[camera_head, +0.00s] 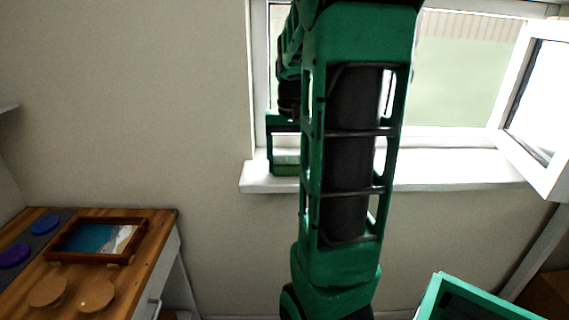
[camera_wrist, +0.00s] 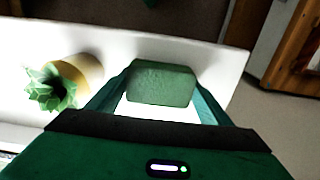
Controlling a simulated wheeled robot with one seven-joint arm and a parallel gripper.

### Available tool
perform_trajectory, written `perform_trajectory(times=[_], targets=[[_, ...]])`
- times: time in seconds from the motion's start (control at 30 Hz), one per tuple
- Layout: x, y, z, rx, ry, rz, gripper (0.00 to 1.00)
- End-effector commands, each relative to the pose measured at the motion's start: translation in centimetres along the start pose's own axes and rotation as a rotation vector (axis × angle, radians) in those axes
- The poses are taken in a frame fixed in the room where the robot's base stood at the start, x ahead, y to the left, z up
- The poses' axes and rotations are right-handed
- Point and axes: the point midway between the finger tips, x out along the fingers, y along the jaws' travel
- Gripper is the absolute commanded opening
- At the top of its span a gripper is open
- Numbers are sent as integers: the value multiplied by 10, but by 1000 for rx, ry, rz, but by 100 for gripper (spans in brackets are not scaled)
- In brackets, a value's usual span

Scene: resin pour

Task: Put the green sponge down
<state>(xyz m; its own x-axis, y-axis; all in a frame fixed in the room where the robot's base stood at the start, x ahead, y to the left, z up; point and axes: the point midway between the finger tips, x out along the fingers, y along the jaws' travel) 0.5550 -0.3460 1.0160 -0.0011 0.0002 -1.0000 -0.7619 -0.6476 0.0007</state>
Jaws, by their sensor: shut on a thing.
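The green sponge (camera_wrist: 161,83), a rounded block, sits between the two fingers of my gripper (camera_wrist: 161,90) in the wrist view. My gripper is shut on it. The sponge is over the white window sill (camera_wrist: 222,68); whether its underside touches the sill cannot be told. In the head view my gripper is at the left end of the sill (camera_head: 450,172), partly hidden behind my arm.
A spiky green plant (camera_wrist: 48,90) in a tan pot (camera_wrist: 80,72) stands on the sill near my gripper. An open window sash (camera_head: 540,110) juts in at the right. A wooden worktop (camera_head: 160,222) at lower left holds a framed tray (camera_head: 62,255) and round discs (camera_head: 96,296).

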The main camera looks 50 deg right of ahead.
Motion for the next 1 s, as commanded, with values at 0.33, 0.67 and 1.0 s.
perform_trajectory(times=[0.33, 0.67, 1.0], targets=[[6, 0, 0, -1, -1, 1, 52], [9, 1, 1, 3, -6, 3, 92], [-10, 1, 1, 4, -4, 3, 92]])
